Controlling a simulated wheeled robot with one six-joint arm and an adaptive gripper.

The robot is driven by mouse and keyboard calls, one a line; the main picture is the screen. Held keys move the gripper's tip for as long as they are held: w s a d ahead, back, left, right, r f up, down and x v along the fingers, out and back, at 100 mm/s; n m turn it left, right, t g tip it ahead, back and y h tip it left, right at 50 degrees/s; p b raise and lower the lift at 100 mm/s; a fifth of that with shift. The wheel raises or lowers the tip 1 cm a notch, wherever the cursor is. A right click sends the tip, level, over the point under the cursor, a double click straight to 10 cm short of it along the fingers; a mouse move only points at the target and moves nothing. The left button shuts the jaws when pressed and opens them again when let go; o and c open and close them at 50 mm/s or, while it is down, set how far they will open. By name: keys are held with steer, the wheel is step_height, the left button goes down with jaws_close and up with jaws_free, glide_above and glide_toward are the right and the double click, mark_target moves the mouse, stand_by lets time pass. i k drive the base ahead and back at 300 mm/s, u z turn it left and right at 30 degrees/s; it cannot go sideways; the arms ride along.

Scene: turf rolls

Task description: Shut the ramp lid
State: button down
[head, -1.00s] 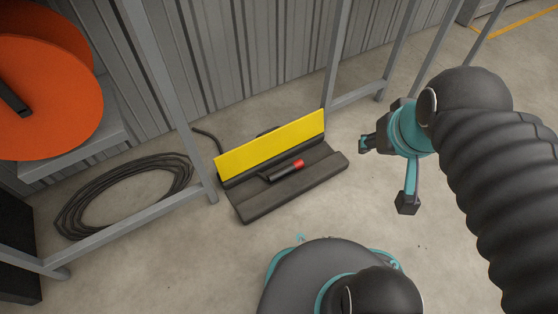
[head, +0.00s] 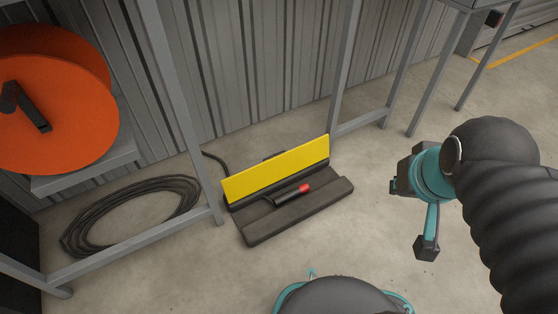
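The black cable ramp (head: 310,212) lies on the concrete floor in the middle of the head view. Its yellow lid (head: 277,170) stands raised along the far long edge, so the ramp is open. A dark cable connector with a red end (head: 305,188) lies in the open ramp, in front of the lid. My gripper (head: 410,218) is to the right of the ramp, apart from it. Its two fingers are spread, with nothing seen between them. The left finger is partly hidden by the gripper body.
A coil of dark cable (head: 85,237) lies on the floor at left, behind a grey frame post (head: 185,120). An orange reel (head: 60,100) sits on a grey shelf above. Another frame post stands behind the ramp's right end. Floor between ramp and gripper is clear.

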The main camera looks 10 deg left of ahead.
mark_target(277, 166)
steer(key=z, duration=0.3)
steer(key=k, duration=0.2)
steer(key=u, duration=0.95)
steer(key=i, duration=0.4)
